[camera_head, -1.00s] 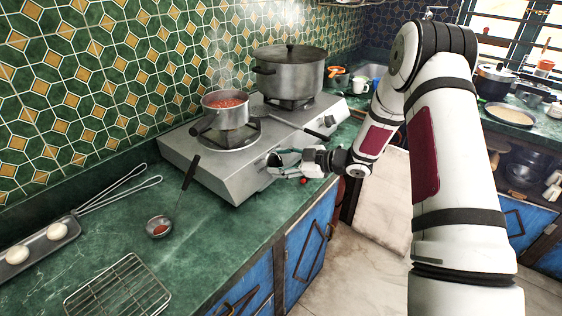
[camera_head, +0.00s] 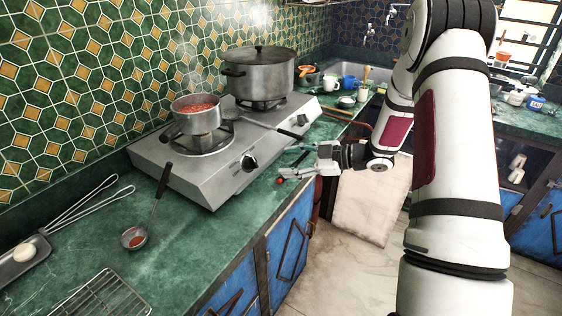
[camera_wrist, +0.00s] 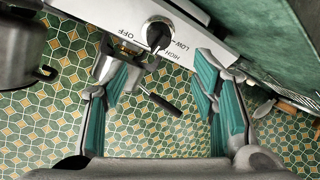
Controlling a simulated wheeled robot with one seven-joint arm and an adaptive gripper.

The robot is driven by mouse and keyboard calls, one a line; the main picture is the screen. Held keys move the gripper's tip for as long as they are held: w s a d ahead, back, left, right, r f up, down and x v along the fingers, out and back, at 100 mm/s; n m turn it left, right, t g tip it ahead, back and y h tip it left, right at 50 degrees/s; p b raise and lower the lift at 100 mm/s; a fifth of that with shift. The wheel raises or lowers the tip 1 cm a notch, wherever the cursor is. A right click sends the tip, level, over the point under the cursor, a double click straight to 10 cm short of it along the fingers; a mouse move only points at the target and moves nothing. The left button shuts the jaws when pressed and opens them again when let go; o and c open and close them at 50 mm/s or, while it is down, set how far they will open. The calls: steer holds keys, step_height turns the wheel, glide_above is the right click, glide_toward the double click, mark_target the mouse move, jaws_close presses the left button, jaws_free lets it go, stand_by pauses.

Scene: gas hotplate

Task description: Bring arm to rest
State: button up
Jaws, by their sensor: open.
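My gripper (camera_head: 296,164) is in front of the gas hotplate (camera_head: 165,171), near the counter's front edge. Its teal-padded fingers (camera_wrist: 162,95) are spread with nothing between them in the wrist view. The near black knob (camera_head: 248,162) on the hotplate's front is apart from the fingers. In the wrist view this knob (camera_wrist: 157,34) shows beside OFF, LOW and HIGH marks. My arm reaches in from the right, its elbow raised.
A small pan of red sauce (camera_head: 195,112) steams on the near burner. A large lidded pot (camera_head: 258,72) stands on the far burner. A ladle (camera_head: 135,236) and a wire rack (camera_head: 100,297) lie on the green counter. The floor (camera_head: 340,265) below is clear.

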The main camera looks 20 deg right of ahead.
steer(key=shift+d+r, duration=0.1)
stand_by(0.5)
steer(key=w+d+r+m+t+h, duration=0.1)
steer(key=d+r+m+h, duration=0.15)
steer(key=r+h, duration=0.4)
steer(key=w+d+r+m+t+h, duration=0.1)
steer(key=r+m+t+h, duration=0.2)
steer(key=r, duration=0.6)
steer(key=s+r+m+g+h, duration=0.2)
steer(key=s+r+m+h, duration=0.1)
steer(key=s+r+h, duration=0.15)
steer(key=s+a+m+g+y, duration=0.1)
steer(key=s+a, duration=0.3)
steer(key=s, duration=0.6)
steer(key=s+a+f+m+g+y, duration=0.1)
steer(key=s+a+m+g, duration=0.2)
steer(key=s, duration=0.8)
steer(key=s+a+m+g+y, duration=0.1)
steer(key=s+a, duration=0.4)
steer(key=s, duration=0.6)
steer(key=shift+f+m+g, duration=0.25)
steer(key=shift+m+g, duration=0.6)
steer(key=shift+g, duration=0.05)
